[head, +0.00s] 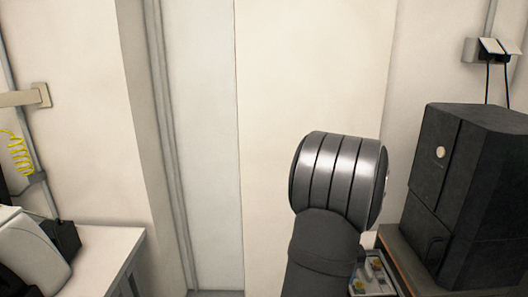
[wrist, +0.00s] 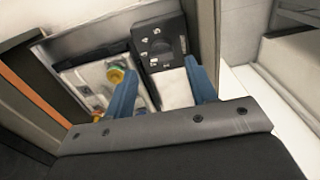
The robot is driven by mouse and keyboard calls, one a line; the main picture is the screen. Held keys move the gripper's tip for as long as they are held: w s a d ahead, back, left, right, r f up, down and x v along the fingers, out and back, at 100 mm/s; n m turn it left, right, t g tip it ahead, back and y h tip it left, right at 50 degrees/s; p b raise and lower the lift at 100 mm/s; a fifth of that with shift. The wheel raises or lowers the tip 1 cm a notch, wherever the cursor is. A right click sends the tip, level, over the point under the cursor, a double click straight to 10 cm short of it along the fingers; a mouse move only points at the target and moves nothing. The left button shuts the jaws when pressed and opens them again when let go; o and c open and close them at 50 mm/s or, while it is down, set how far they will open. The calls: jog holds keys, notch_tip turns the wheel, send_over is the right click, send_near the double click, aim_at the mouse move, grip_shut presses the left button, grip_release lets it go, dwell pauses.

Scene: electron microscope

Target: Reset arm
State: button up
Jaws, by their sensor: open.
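My gripper (wrist: 163,86) shows in the wrist view with its two blue fingers spread apart. Nothing is between the fingertips. Behind them is a tray (wrist: 60,42) with a pale panel bearing a yellow-green knob (wrist: 116,75) and a black control unit (wrist: 157,46). In the head view my arm rises at the lower middle, and my gripper is out of sight there.
In the head view a large black cabinet (head: 463,190) stands at the right. Part of the tray (head: 374,272) shows between it and my arm. A white counter (head: 105,245) with equipment is at the lower left. A pale wall is behind.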

notch_tip(320, 180, up, 4)
jog(key=shift+f, duration=0.1)
notch_tip(320, 180, down, 8)
jog(key=shift+s+r, duration=0.1)
jog(key=shift+r, duration=0.05)
jog(key=n, duration=0.9)
notch_tip(320, 180, up, 15)
jog(key=shift+a+f+t, duration=0.2)
jog(key=shift+a+t, duration=0.1)
jog(key=shift+t, duration=0.1)
dwell(1.6)
